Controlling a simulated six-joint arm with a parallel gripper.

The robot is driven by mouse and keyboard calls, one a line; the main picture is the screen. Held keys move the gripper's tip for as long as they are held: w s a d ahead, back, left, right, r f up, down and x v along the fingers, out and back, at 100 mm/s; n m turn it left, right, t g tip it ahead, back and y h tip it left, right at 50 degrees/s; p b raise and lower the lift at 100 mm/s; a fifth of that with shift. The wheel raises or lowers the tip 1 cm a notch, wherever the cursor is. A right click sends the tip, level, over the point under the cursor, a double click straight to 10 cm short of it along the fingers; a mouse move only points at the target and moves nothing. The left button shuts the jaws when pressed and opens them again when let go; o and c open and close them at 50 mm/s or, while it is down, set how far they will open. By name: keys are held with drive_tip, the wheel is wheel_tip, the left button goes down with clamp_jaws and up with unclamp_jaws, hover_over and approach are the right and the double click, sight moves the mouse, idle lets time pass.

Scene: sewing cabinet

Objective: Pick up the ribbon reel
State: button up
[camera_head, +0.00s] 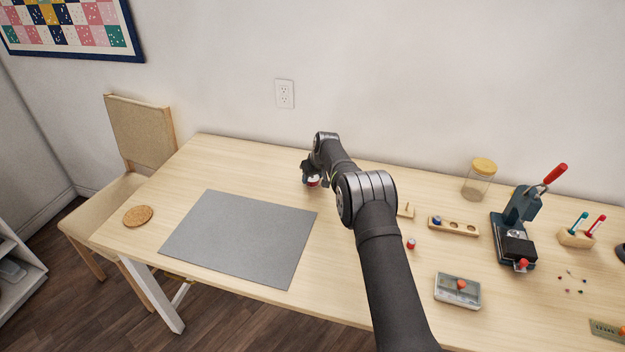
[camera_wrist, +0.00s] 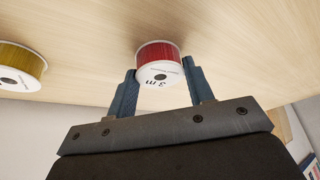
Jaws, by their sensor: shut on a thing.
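A yellow reel (camera_wrist: 20,68) with a white flange is at the left of the wrist view, apart from my fingers. I cannot tell whether the red reel touches the tabletop.
The wooden table (camera_head: 230,155) holds a grey mat (camera_head: 240,238) and a cork coaster (camera_head: 138,215) at left. Right of my arm are a wooden block with holes (camera_head: 453,227), a jar (camera_head: 478,182), a press (camera_head: 515,235) and a clear-lidded box (camera_head: 457,291). The back left of the table is clear.

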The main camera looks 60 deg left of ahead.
drive_tip(key=shift+r, duration=0.1)
wheel_tip(320, 180, up, 4)
drive_tip(key=shift+r, duration=0.1)
drive_tip(key=w+d+r, duration=0.6)
drive_tip(key=w+d, duration=0.2)
drive_tip(key=d, duration=0.1)
drive_tip(key=w+d+m+t, duration=0.2)
drive_tip(key=w+d+m, duration=0.4)
drive_tip(key=w+d, duration=1.05)
drive_tip(key=shift+h, duration=0.3)
drive_tip(key=a+f, duration=0.2)
drive_tip(key=a, duration=0.1)
drive_tip(key=s+a+f, duration=0.1)
drive_tip(key=a+f, duration=0.1)
drive_tip(key=a, duration=0.2)
drive_tip(key=s+a+f, duration=0.1)
drive_tip(key=a+f, duration=0.1)
drive_tip(key=a, duration=0.2)
drive_tip(key=shift+a, duration=0.15)
drive_tip(key=shift+s+a+f, duration=0.1)
drive_tip(key=shift+f, duration=1.95)
